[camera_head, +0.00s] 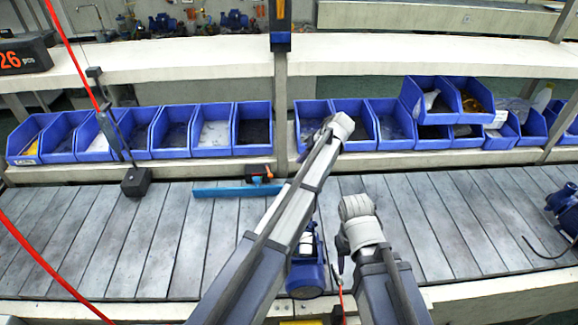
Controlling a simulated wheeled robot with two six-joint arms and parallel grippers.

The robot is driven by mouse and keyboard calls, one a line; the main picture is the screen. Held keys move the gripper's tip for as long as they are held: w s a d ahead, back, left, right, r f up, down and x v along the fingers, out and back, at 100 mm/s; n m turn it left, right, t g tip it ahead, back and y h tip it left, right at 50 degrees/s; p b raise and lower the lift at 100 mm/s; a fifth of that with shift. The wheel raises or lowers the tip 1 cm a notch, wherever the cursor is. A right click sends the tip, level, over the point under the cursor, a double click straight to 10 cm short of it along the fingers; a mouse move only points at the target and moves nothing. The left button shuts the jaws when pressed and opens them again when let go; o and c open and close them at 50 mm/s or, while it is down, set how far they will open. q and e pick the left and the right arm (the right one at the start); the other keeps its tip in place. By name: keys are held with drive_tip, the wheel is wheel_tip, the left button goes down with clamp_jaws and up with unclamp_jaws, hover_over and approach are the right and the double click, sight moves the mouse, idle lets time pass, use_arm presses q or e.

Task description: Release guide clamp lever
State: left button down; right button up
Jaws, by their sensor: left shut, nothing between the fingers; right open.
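A blue guide bar (222,191) lies along the slatted grey conveyor, left of my raised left arm. Behind its right end is a small dark block with a red-orange part (261,173), which looks like the clamp and its lever; its exact position is too small to read. My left arm reaches up past the bar's right end, and its far joint is over the blue bins. My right arm is to its right, with its white joint above the conveyor. Neither arm visibly touches the lever.
A blue pump (306,268) stands between my arms, partly hidden. Another blue pump (564,210) sits at the far right with a dark cable. Blue bins (213,130) line the shelf behind. A black block on a post (136,181) stands left.

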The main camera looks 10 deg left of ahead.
sight(268, 171)
wheel_tip(268, 171, down, 8)
drive_tip(key=b, duration=0.8)
drive_tip(key=shift+f, duration=0.25)
drive_tip(key=shift+w, duration=0.1)
use_arm(q)
drive_tip(key=a+f, duration=0.8)
drive_tip(key=shift+w+a+f, duration=0.25)
drive_tip(key=shift+a+f, duration=0.1)
drive_tip(key=shift+f, duration=0.05)
use_arm(e)
drive_tip(key=shift+f, duration=0.15)
use_arm(q)
drive_tip(key=shift+a, duration=0.1)
